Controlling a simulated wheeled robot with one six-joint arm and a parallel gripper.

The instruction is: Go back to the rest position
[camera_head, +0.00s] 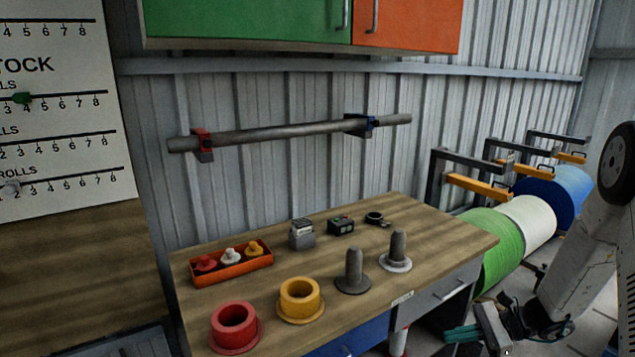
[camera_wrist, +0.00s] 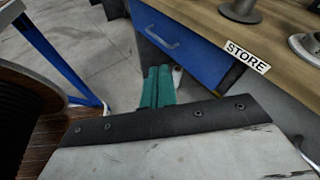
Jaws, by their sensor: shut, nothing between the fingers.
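My gripper (camera_head: 463,333) shows at the lower right of the head view, low beside the front of the wooden workbench (camera_head: 440,228). Its teal fingers are shut together with nothing between them. In the wrist view my gripper (camera_wrist: 158,72) points toward the floor and the bench's blue drawer (camera_wrist: 178,35). The fingers look apart from the drawer front, though the exact gap is hard to tell.
The bench holds a red flanged ring (camera_head: 234,326), a yellow one (camera_head: 300,299), two grey pegs (camera_head: 353,272) and an orange tray (camera_head: 232,272). Green, white and blue rolls (camera_head: 528,219) stand right. A dark reel (camera_wrist: 25,105) and blue frame leg (camera_wrist: 62,60) are left in the wrist view.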

